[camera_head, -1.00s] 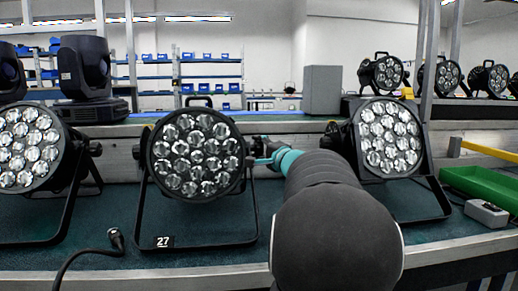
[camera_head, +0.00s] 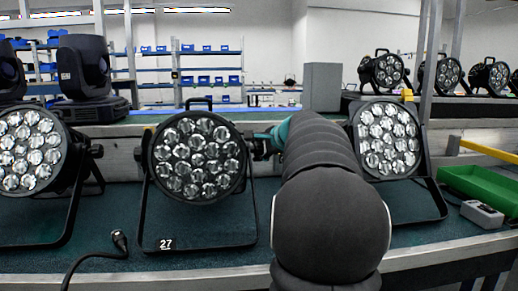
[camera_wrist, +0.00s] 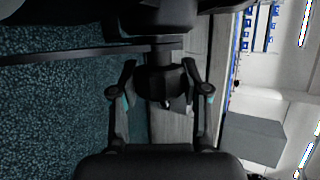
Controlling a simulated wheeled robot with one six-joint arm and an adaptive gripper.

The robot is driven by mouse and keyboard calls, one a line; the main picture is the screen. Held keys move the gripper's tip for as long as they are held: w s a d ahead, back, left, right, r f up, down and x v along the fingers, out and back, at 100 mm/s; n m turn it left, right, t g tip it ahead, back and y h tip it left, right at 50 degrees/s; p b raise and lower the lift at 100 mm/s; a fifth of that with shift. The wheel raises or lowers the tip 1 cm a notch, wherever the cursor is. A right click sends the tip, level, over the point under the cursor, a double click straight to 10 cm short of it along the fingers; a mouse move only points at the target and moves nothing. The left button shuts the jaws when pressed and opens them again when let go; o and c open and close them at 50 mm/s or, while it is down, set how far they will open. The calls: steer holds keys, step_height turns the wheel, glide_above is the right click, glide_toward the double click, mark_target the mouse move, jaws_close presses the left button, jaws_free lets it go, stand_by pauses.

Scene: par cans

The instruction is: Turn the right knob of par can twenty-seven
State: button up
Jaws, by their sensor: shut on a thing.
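Par can twenty-seven (camera_head: 196,158) is a round black lamp with several clear lenses. It stands on a black floor bracket with the label "27" (camera_head: 166,244). Its right knob (camera_wrist: 160,84) is a black part at the bracket's side, seen close up in the wrist view. My gripper (camera_wrist: 160,98) has one finger on each side of the knob and is shut on it. In the head view my arm hides most of the gripper and the knob.
Another par can (camera_head: 385,140) stands close to the right of my arm, and one (camera_head: 28,150) stands to the left. A black cable (camera_head: 95,255) lies in front. A green tray (camera_head: 478,187) and a grey box (camera_head: 482,214) are at the right.

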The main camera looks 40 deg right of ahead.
steer(key=m+g+y, duration=0.1)
steer(key=g, duration=0.2)
steer(key=shift+w, duration=0.1)
steer(key=shift+m+g+y, duration=0.3)
steer(key=shift+g+y, duration=0.6)
steer(key=shift+g, duration=1.2)
steer(key=o, duration=1.2)
steer(key=shift+a, duration=0.1)
steer(key=shift+c, duration=0.2)
steer(key=shift+r, duration=0.1)
